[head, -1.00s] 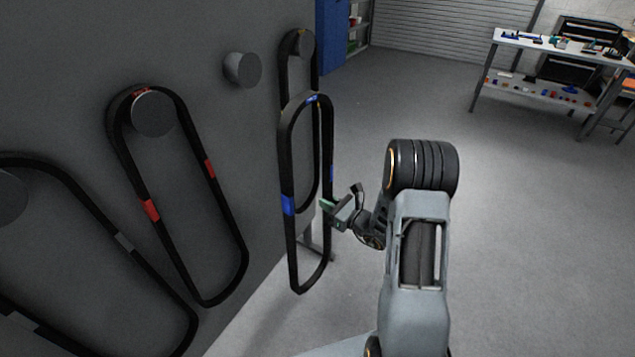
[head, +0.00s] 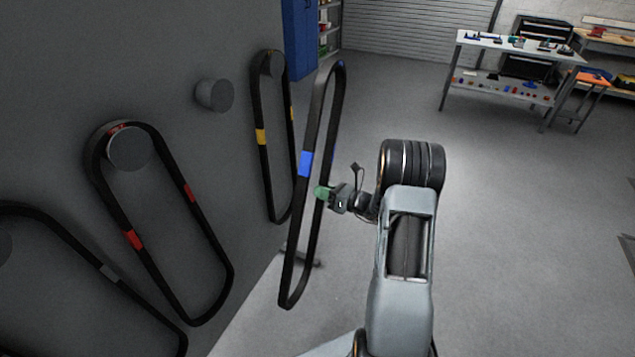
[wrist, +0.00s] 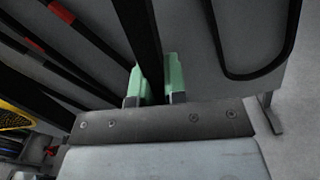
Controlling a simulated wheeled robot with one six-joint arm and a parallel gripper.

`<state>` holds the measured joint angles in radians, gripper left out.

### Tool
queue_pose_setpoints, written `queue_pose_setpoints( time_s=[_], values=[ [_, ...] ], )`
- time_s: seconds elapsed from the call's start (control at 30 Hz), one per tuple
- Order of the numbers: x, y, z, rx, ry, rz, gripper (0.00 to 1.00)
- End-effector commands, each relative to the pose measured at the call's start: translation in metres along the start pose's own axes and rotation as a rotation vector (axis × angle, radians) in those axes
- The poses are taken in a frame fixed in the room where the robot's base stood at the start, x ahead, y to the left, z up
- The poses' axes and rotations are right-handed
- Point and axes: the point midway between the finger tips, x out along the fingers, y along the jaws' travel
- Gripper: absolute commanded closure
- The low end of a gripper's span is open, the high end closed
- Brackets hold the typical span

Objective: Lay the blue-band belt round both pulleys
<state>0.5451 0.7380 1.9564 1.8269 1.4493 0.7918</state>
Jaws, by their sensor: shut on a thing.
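The blue-band belt (head: 305,164) is a long black loop with blue bands. It hangs in the air, tilted, in front of the grey panel. My gripper (head: 324,192) is shut on its right-hand run, about midway down. In the wrist view the green fingertips (wrist: 154,88) clamp a black strip of the belt (wrist: 140,35) between them. The belt is apart from the pegs in the head view. The two pulleys cannot be made out in these frames.
An empty peg (head: 215,95) sticks out of the grey panel (head: 150,50). A yellow-band belt (head: 261,137) and a red-band belt (head: 133,240) hang on pegs beside it, with a grey-band belt (head: 109,273) at far left. A workbench (head: 505,88) stands at the back right. The floor between is clear.

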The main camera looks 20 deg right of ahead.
Motion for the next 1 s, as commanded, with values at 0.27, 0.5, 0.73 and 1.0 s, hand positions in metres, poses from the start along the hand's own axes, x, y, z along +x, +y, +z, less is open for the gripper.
queue_pose_setpoints(
  time_s=[0.27,0.5,0.73,1.0],
  values=[
    [-0.021,0.011,0.013,0.220,-0.001,-0.001,1.00],
    [-0.029,0.025,0.020,0.401,-0.001,0.000,1.00],
    [-0.033,0.039,0.027,0.566,-0.002,0.001,1.00],
    [-0.040,0.056,0.031,0.786,-0.002,0.001,1.00]
  ],
)
